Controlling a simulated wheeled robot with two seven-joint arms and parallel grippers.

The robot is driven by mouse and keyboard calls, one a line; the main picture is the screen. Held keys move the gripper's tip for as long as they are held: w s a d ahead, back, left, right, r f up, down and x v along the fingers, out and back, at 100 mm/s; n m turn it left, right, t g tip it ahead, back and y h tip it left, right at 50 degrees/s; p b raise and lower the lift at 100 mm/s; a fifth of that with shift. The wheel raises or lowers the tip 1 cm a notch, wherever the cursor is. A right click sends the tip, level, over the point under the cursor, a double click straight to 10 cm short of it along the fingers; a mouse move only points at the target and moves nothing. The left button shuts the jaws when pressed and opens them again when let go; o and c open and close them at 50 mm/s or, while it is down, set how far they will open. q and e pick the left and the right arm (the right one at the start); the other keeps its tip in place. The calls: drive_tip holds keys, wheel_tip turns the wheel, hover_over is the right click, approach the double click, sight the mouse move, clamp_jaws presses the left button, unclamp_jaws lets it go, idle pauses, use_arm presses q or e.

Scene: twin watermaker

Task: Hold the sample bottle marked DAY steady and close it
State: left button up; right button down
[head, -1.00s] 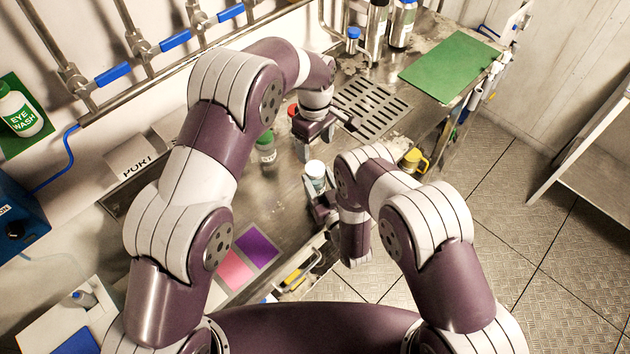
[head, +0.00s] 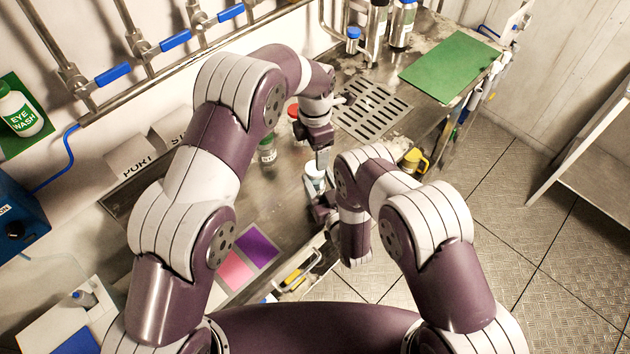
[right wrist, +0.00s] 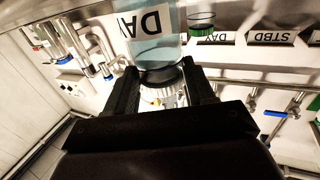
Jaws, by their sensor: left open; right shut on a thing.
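The sample bottle marked DAY (right wrist: 152,48) is clear with pale blue contents. Its label appears upside down in the right wrist view.
A green-capped bottle (head: 267,152) and a red cap (head: 293,110) are left of my left gripper. A drain grate (head: 372,108) and green mat (head: 450,66) lie farther right. Purple (head: 257,247) and pink (head: 234,270) patches lie in front.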

use_arm(q)
wheel_tip(320, 180, down, 6)
idle(0.4)
drive_tip(key=shift+c, duration=0.3)
drive_tip(key=c, duration=1)
drive_tip(key=o, duration=1.1)
drive_tip(key=shift+r, duration=2.3)
drive_tip(key=shift+c, duration=0.2)
